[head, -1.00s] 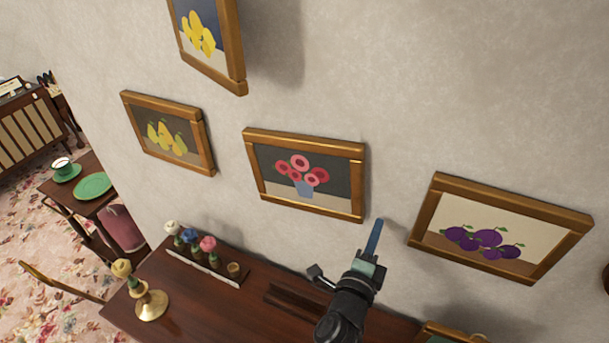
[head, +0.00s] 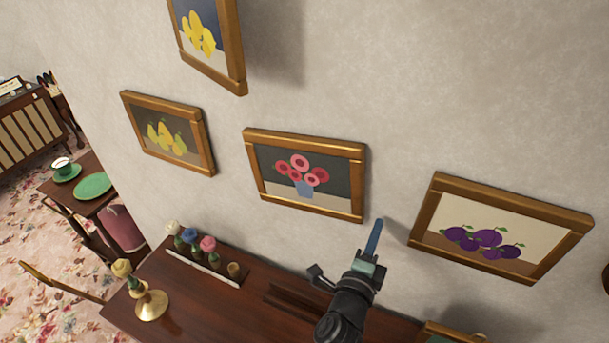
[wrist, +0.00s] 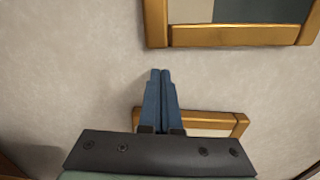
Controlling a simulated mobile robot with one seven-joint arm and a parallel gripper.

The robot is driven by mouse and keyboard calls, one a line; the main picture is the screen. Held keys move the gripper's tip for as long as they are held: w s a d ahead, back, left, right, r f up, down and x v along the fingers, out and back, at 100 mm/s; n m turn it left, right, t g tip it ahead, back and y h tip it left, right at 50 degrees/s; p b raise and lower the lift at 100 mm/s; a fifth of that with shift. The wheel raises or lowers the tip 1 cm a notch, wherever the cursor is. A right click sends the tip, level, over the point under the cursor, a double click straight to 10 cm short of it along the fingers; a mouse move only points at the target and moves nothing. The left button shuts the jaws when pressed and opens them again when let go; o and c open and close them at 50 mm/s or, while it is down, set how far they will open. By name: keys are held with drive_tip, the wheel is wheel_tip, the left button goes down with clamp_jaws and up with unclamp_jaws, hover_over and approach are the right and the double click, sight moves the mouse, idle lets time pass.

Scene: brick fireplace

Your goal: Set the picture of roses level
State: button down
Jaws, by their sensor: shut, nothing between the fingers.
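The picture of roses (head: 304,212) hangs on the wall in the middle of the head view. It shows pink blooms in a blue vase on a dark ground, in a gold-brown frame. Its top edge slopes less than those of the pictures on either side, so it looks tilted against them. My gripper (head: 376,225) is shut and empty, with its blue fingers pointing up. In the head view the fingertips appear just below and right of the roses frame's lower right corner, apart from it. The shut fingers also show in the wrist view (wrist: 161,75).
Pictures of pears (head: 208,150), lemons (head: 232,45) and plums (head: 510,267) hang around it. The wrist view shows two frames whose pictures I cannot identify.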

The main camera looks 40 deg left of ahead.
drive_tip(key=shift+s+a+p, duration=0.2)
drive_tip(key=shift+a+p, duration=0.35)
drive_tip(key=shift+a, duration=0.2)
drive_tip(key=shift+s+a+p, duration=0.2)
drive_tip(key=shift+a+p, duration=0.35)
drive_tip(key=shift+a, duration=0.15)
drive_tip(key=shift+s+a+p, duration=0.2)
drive_tip(key=shift+a+p, duration=0.35)
drive_tip(key=shift+a, duration=0.2)
idle(1.6)
drive_tip(key=shift+d, duration=0.15)
drive_tip(key=shift+w+d+b, duration=0.25)
drive_tip(key=shift+d+b, duration=0.45)
drive_tip(key=shift+d, duration=0.2)
drive_tip(key=p, duration=0.2)
approach(359, 219)
drive_tip(key=shift+w+d+r, duration=0.1)
drive_tip(key=shift+w+d, duration=0.2)
drive_tip(key=shift+d, duration=0.55)
